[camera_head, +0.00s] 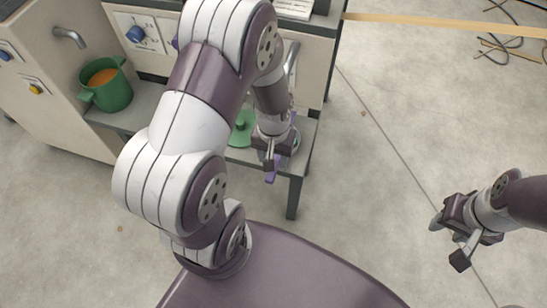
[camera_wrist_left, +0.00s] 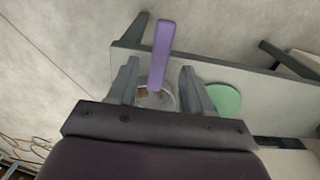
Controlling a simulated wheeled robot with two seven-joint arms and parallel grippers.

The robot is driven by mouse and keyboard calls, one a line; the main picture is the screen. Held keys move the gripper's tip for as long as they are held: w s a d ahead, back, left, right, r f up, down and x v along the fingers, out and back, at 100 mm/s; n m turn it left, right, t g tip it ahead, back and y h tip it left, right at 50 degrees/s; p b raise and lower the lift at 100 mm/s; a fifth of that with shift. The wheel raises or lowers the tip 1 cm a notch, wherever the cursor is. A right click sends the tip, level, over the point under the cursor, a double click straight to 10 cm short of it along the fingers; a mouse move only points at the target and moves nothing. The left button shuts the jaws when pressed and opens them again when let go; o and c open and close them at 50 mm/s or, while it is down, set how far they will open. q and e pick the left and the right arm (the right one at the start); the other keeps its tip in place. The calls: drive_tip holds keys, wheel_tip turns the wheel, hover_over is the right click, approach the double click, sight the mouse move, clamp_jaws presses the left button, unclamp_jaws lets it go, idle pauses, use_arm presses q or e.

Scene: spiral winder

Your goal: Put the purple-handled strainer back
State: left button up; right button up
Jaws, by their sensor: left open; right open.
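The strainer's purple handle (camera_head: 270,176) sticks out past the front edge of the low grey shelf. In the left wrist view the purple handle (camera_wrist_left: 162,50) lies between the two fingers, and the round metal bowl (camera_wrist_left: 152,100) sits on the shelf behind them. My left gripper (camera_head: 272,158) is open around the handle, pointing down at the shelf edge; its fingers also show in the left wrist view (camera_wrist_left: 159,72). I cannot tell if a finger touches the handle. The bowl is mostly hidden by my gripper in the head view. My right gripper (camera_head: 453,240) is open and empty over the floor at right.
A green pot (camera_head: 112,92) with orange contents stands at the left of the grey shelf (camera_head: 145,98), below a tap (camera_head: 70,37). A green lid (camera_head: 242,132) lies beside the strainer. Cabinets with knobs stand behind.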

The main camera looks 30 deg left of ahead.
use_arm(q)
drive_tip(key=s+d+r+m+p, duration=0.1)
drive_tip(key=d+r, duration=0.1)
drive_tip(key=r, duration=0.6)
drive_tip(key=s+d+r+m+t+p, duration=0.1)
drive_tip(key=s+d+r+p, duration=0.1)
drive_tip(key=r, duration=0.6)
drive_tip(key=shift+m, duration=0.4)
use_arm(e)
wheel_tip(320, 180, up, 4)
drive_tip(key=shift+r, duration=0.1)
